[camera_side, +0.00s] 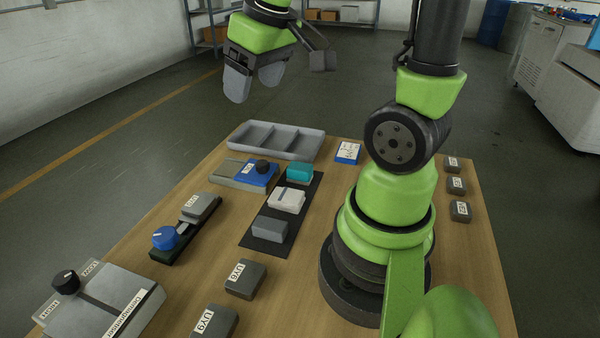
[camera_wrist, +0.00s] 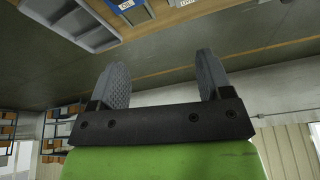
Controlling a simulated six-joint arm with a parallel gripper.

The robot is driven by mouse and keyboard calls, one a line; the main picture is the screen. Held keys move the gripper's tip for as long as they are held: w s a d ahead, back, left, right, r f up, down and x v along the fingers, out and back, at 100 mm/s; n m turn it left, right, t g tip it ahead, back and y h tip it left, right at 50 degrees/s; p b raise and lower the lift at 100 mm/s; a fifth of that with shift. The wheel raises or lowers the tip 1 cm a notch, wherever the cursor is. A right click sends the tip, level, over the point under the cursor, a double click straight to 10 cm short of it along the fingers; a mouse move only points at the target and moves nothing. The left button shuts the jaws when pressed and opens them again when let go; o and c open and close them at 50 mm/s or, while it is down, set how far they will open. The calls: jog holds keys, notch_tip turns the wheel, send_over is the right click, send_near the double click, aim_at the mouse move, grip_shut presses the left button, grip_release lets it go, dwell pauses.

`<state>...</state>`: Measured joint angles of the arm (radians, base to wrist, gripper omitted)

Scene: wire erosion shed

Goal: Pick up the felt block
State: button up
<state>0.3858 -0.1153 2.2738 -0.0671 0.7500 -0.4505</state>
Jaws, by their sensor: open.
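A black mat (camera_side: 295,222) on the wooden table holds a teal-topped block (camera_side: 300,172), a white block (camera_side: 287,198) and a grey block (camera_side: 269,230) in a row. I cannot tell from their surfaces which one is felt. My gripper (camera_side: 254,84) is high above the far left part of the table, well apart from these blocks. Its two grey fingers are spread with nothing between them. The fingers also show in the wrist view (camera_wrist: 165,78), which has none of the mat's blocks clearly in sight.
A grey divided tray (camera_side: 238,134) stands at the table's far edge. A blue-knobbed fixture (camera_side: 165,238), a grey slide unit (camera_side: 120,295) and several labelled grey blocks (camera_side: 245,279) lie around. The air around my gripper is clear.

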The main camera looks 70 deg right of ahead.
jog(key=d+f+n+g, duration=0.1)
jog(key=d+f+g, duration=0.2)
jog(key=d+f, duration=0.6)
jog(key=n+g, duration=0.1)
jog(key=n, duration=0.1)
send_over(300, 166)
jog(key=shift+y, duration=0.3)
notch_tip(300, 166, down, 6)
jog(key=shift+f, duration=0.1)
notch_tip(300, 166, down, 4)
jog(key=shift+s+d+r, duration=0.1)
jog(key=shift+r, duration=0.1)
jog(key=shift+f, duration=3.2)
jog(key=c, duration=1)
